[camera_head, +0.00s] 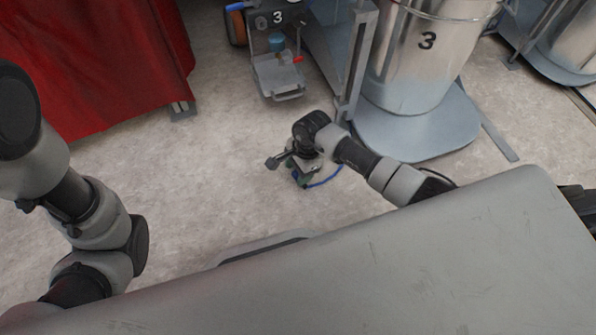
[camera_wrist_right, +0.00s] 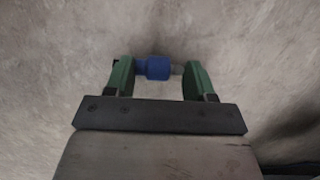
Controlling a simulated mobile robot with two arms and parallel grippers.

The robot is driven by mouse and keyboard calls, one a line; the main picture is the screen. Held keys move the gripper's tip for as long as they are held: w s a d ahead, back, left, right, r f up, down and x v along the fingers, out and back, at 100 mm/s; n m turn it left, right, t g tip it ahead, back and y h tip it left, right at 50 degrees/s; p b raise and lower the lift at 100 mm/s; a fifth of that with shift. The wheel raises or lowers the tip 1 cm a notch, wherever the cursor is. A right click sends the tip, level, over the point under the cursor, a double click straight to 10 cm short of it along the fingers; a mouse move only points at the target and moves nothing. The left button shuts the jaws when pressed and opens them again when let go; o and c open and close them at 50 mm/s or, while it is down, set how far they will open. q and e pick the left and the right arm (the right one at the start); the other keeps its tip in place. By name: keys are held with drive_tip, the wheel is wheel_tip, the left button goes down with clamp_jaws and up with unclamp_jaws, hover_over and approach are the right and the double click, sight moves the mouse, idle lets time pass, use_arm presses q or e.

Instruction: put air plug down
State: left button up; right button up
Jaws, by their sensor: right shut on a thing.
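The air plug (camera_wrist_right: 157,68) is a small blue cylinder with a pale metal end. In the right wrist view it lies crosswise between the green fingertips of my right gripper (camera_wrist_right: 160,72), which is shut on it. In the head view my right gripper (camera_head: 303,178) hangs over the pale floor near the middle. A blue hose (camera_head: 326,181) curves beside it; the plug itself is too small to make out there. My left arm comes in from the left, and its gripper is out of view.
A steel drum marked 3 (camera_head: 420,60) stands on a grey-blue base (camera_head: 425,135) at the upper right. A small grey bracket unit (camera_head: 278,78) is at the top middle. The floor (camera_head: 200,190) between is clear.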

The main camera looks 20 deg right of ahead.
drive_tip(key=shift+f+b, duration=0.45)
drive_tip(key=o, duration=0.9)
drive_tip(key=shift+r, duration=0.15)
drive_tip(key=shift+r+p, duration=0.3)
drive_tip(key=shift+p, duration=0.1)
drive_tip(key=p+v, duration=0.9)
drive_tip(key=v, duration=0.3)
drive_tip(key=shift+r, duration=0.15)
